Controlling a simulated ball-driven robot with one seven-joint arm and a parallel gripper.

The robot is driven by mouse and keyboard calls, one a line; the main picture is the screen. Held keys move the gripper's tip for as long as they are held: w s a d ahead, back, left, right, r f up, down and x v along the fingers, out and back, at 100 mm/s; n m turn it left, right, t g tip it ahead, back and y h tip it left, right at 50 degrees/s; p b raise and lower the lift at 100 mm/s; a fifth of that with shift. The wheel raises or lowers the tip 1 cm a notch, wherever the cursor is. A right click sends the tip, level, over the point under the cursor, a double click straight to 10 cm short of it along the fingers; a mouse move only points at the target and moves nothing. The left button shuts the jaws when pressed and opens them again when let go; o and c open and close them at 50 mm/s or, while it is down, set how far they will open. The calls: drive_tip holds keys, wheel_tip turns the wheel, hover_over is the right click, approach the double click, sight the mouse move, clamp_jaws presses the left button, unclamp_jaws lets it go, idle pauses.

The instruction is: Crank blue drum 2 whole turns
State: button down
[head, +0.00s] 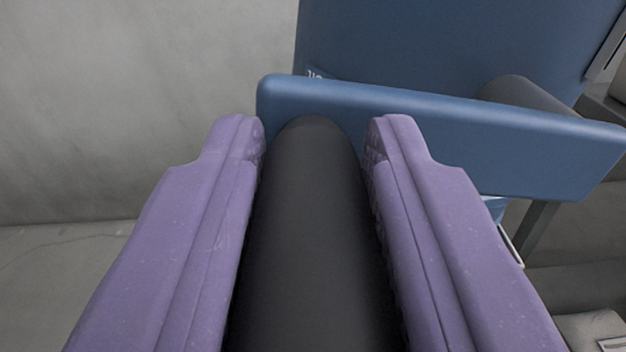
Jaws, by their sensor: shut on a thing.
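The blue drum (440,45) fills the upper right of the head view, partly cut off by the top edge. A blue crank arm (440,125) runs across in front of it, from the upper middle to the right edge, sloping down to the right. A black cylindrical handle (312,240) sticks out from the left end of the crank arm toward me. My gripper (316,135) has two purple fingers, one on each side of the handle, shut on it. The fingertips reach close to the crank arm. A dark shaft (528,93) shows behind the crank arm's right part.
A grey concrete wall (130,100) stands behind at the left, with a bare floor (60,270) below it. A dark support leg (537,230) and grey blocks (595,327) are at the lower right. The left side looks clear.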

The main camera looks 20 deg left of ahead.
idle(0.4)
drive_tip(key=c, duration=0.9)
unclamp_jaws()
drive_tip(key=shift+d, duration=0.1)
drive_tip(key=shift+o, duration=0.2)
drive_tip(key=shift+s, duration=0.1)
drive_tip(key=v, duration=0.7)
drive_tip(key=shift+s, duration=0.3)
drive_tip(key=shift+d, duration=0.1)
